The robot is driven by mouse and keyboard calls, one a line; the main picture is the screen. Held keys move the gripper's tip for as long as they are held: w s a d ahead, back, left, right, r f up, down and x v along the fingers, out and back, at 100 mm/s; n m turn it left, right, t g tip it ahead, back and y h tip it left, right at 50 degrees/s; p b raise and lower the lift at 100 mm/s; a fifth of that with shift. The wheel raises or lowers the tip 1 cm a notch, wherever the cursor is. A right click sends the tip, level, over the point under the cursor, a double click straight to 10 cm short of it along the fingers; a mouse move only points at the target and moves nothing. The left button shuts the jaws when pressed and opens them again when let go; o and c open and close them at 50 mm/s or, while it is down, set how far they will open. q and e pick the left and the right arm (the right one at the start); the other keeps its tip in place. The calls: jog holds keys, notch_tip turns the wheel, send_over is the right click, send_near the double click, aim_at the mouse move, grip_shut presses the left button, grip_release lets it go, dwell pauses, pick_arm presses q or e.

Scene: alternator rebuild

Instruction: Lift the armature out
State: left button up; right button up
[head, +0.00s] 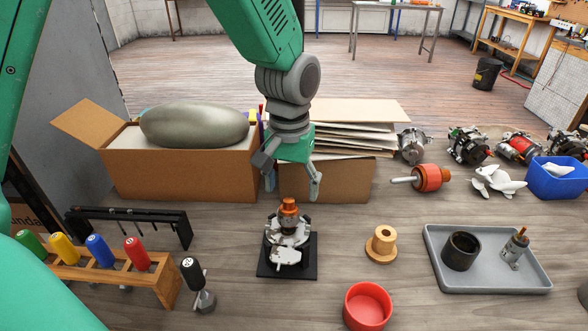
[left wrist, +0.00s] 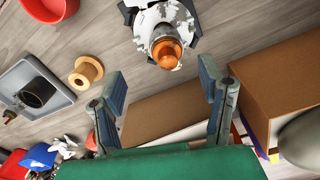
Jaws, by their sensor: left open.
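An alternator housing (head: 285,256) stands on a black stand (head: 300,270) in the middle of the table. The orange top of the armature (head: 289,206) sticks up from it; the rest is hidden inside. In the left wrist view the orange end (left wrist: 167,52) lies just beyond the fingertips, roughly between them. My left gripper (head: 289,172) is open and empty above the armature and clear of it. Its two fingers (left wrist: 162,75) are spread wide in the left wrist view. My right gripper is not in view.
Cardboard boxes (head: 185,175) stand close behind the housing. A screwdriver rack (head: 110,262) is at left. A wooden spool (head: 381,246), red bowl (head: 368,306) and grey tray (head: 515,284) are at right. A red rotor (head: 432,179) and several alternators lie behind them.

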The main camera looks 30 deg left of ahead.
aim_at(288, 207)
pick_arm(q)
jog(key=f, duration=0.2)
jog(key=a+f, duration=0.1)
jog(key=f, duration=0.3)
jog(key=shift+a+f+b, duration=0.35)
jog(key=shift+f+b, duration=0.05)
jog(key=shift+f, duration=0.4)
jog(key=shift+d+f, duration=0.2)
jog(key=shift+f, duration=0.05)
jog(key=shift+d, duration=0.55)
jog(key=shift+a+f, duration=0.1)
jog(key=shift+a, duration=0.35)
grip_shut()
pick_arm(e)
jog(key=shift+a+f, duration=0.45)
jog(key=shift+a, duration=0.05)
pick_arm(q)
jog(key=shift+w+d, duration=0.1)
jog(key=shift+d, duration=0.05)
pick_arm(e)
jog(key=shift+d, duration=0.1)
pick_arm(q)
jog(key=shift+r+p, duration=0.25)
jog(key=shift+p, duration=0.25)
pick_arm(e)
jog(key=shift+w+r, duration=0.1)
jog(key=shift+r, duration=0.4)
